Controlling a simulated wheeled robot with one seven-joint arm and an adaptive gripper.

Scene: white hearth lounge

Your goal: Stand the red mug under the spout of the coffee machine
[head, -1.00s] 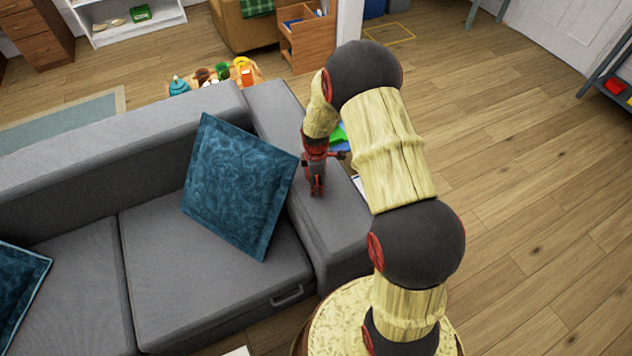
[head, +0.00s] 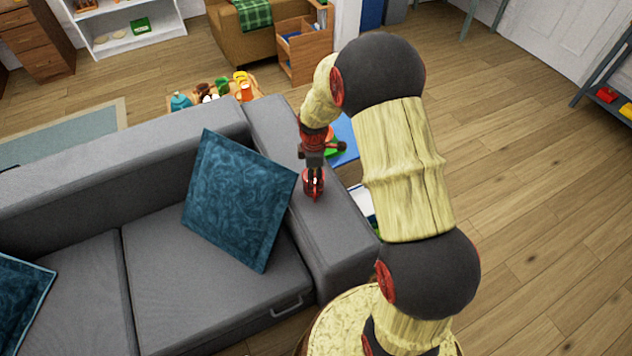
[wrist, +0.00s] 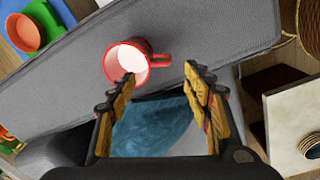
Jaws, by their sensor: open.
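The red mug (wrist: 131,62) with a pale inside is over the grey sofa arm in the wrist view, its opening facing the camera and its handle pointing right. It also shows in the head view (head: 314,184), just below my wrist. My gripper (wrist: 160,73) is open. The left fingertip overlaps the mug's rim in the picture, and the handle lies between the two fingertips; I cannot tell whether they touch. The mug appears to rest on the sofa arm (head: 345,236). No coffee machine or spout can be made out in either view.
A teal cushion (head: 238,200) leans on the sofa beside the arm. Beyond the arm is a blue surface (head: 346,134) with a green and orange item (wrist: 24,34). A low table behind the sofa holds a teal pot (head: 180,101) and other items. Wooden floor (head: 525,200) is open at right.

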